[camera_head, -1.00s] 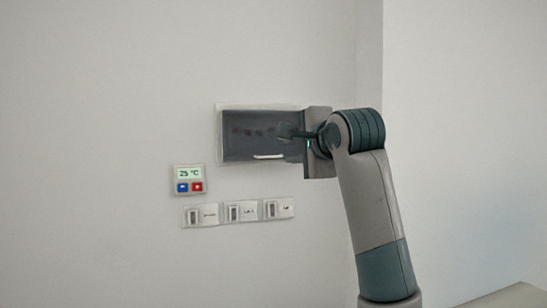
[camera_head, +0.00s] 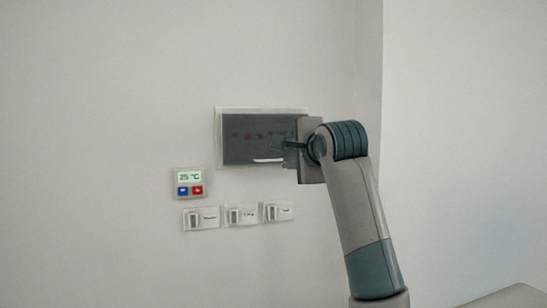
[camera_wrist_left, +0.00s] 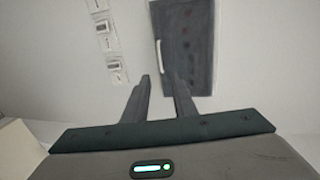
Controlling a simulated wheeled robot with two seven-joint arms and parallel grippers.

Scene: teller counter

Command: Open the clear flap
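The clear flap (camera_head: 245,140) is a dark, see-through panel in a pale frame on the wall, with a row of small reddish marks behind it. It looks shut. A white bar handle (camera_head: 268,160) runs along its lower edge. In the left wrist view the flap (camera_wrist_left: 190,50) stands turned on its side, with the handle (camera_wrist_left: 158,60) along its left edge. My left gripper (camera_head: 283,145) is in front of the flap's right part and hides it there. In the wrist view the left gripper (camera_wrist_left: 161,80) is open and empty, its fingertips near the handle. Contact cannot be told.
A thermostat (camera_head: 188,182) reading 25 °C, with a blue and a red button, is on the wall at lower left. Three switches (camera_head: 241,214) sit in a row below the flap. A pale surface (camera_head: 505,298) shows at bottom right.

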